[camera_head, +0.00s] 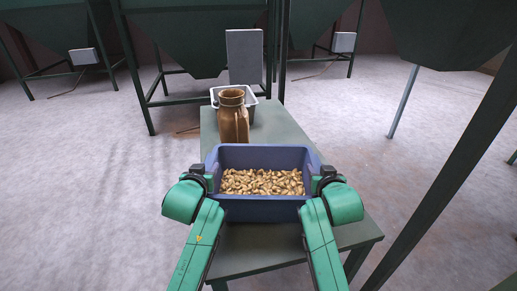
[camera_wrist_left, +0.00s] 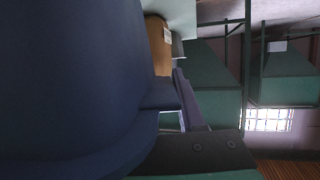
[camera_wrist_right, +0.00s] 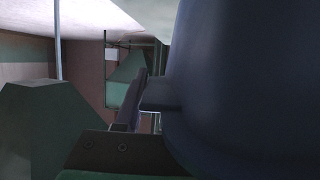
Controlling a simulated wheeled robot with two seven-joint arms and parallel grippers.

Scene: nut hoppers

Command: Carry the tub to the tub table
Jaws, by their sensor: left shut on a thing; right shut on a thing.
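The tub (camera_head: 262,156) is a blue-purple rectangular bin with a layer of nuts (camera_head: 262,182) inside. In the head view it is over the near part of a grey-green table (camera_head: 288,127); I cannot tell whether it touches the top. My left gripper (camera_head: 204,178) is shut on the tub's left side, and my right gripper (camera_head: 322,180) is shut on its right side. The tub wall fills much of the left wrist view (camera_wrist_left: 75,80) and the right wrist view (camera_wrist_right: 245,80). The tub looks level.
A brown jug (camera_head: 232,118) stands on the table just behind the tub. A light grey tray (camera_head: 255,95) is behind the jug, near a grey upright panel (camera_head: 244,57). Green hoppers (camera_head: 197,35) on legs stand around. A dark post (camera_head: 455,180) slants at the right. Open floor (camera_head: 80,170) lies left.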

